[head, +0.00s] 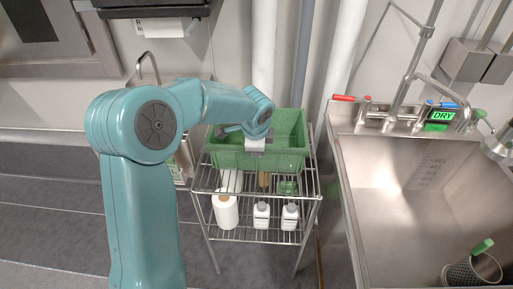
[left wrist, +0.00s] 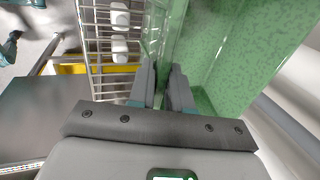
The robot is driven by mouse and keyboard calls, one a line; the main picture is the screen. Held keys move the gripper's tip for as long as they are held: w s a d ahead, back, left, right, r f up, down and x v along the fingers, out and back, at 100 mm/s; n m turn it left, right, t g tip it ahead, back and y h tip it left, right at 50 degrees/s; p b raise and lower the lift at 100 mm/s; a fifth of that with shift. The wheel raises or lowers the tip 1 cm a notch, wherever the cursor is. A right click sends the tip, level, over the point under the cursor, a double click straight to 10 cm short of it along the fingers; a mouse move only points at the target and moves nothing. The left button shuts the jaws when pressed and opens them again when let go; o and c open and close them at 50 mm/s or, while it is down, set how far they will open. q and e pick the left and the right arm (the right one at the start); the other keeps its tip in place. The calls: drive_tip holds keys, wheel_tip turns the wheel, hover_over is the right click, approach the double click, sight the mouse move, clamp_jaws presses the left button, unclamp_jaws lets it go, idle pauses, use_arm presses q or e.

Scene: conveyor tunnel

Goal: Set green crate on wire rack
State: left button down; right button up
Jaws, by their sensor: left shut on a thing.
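The green crate (head: 285,158) is upright over the back part of the top shelf of the wire rack (head: 225,192) in the head view. I cannot tell whether its base touches the shelf. My left gripper (head: 256,148) is shut on the crate's near wall. In the left wrist view, the fingers of the gripper (left wrist: 166,92) straddle the wall of the green crate (left wrist: 225,50), and the wire rack (left wrist: 95,45) shows to the left. The arm hides part of the crate's left side. My right gripper is not in view.
The rack's lower shelf holds a white roll (head: 226,212) and two white bottles (head: 261,216). A steel sink (head: 400,190) with taps stands close on the right. Pipes (head: 264,60) run up behind the rack.

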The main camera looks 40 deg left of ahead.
use_arm(q)
drive_tip(key=shift+f, duration=0.15)
drive_tip(key=c, duration=1.1)
unclamp_jaws()
drive_tip(key=shift+w, duration=0.1)
drive_tip(key=shift+o, duration=0.2)
